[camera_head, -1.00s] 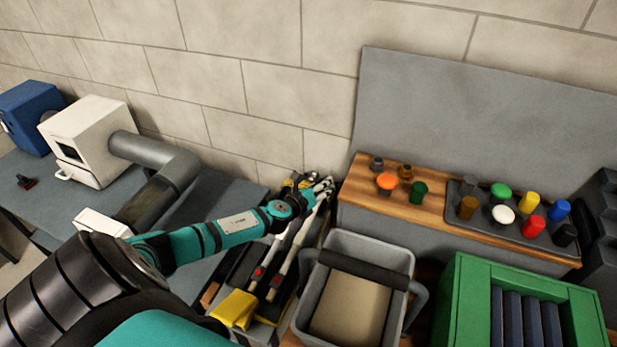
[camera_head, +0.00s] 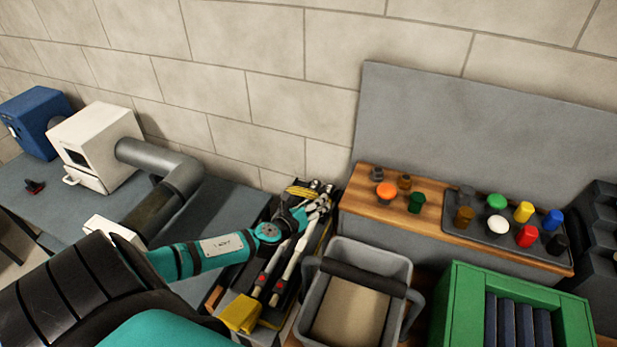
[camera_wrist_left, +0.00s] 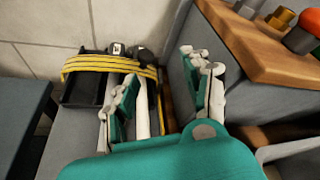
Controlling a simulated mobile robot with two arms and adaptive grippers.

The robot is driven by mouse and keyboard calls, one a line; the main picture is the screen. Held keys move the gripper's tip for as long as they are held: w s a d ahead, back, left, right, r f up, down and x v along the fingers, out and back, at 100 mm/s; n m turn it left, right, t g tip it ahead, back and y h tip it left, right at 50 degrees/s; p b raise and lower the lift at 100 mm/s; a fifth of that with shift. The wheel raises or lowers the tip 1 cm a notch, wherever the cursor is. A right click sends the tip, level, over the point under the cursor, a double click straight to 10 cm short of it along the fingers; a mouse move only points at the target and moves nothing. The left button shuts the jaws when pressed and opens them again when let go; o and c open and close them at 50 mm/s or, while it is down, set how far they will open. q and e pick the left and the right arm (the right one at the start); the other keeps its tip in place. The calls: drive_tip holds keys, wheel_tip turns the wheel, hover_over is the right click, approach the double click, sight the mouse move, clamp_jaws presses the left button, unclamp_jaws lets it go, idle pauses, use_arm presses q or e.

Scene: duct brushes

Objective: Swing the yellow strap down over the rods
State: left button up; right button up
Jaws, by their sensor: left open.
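The yellow strap (camera_wrist_left: 110,66) lies across the far end of a dark case (camera_wrist_left: 80,95) in the left wrist view. It also shows in the head view (camera_head: 302,192). Pale rods (camera_head: 283,262) with red marks lie lengthwise in the case. My left gripper (camera_wrist_left: 163,95) is open, its fingers spread near the case's far right corner. One finger overlaps the rods in view and the other is by the grey bench side. In the head view the gripper (camera_head: 318,205) partly hides the rods' far ends. I cannot tell whether a finger touches the strap. My right gripper is not in view.
A yellow piece (camera_head: 240,314) sits at the case's near end. A grey bin (camera_head: 400,262) stands right of the case, with a wooden shelf (camera_head: 440,215) of coloured knobs behind. A green crate (camera_head: 455,300) is at the right. The wall is close behind.

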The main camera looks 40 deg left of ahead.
use_arm(q)
drive_tip(key=shift+d+p+v, duration=0.2)
drive_tip(key=shift+p+v, duration=0.15)
drive_tip(key=shift+v, duration=0.6)
drive_tip(key=shift+d+p+v, duration=0.15)
drive_tip(key=shift+p+v, duration=0.2)
drive_tip(key=shift+v, duration=0.6)
drive_tip(key=shift+w+r, duration=0.1)
drive_tip(key=shift+r, duration=0.1)
drive_tip(key=v, duration=1.2)
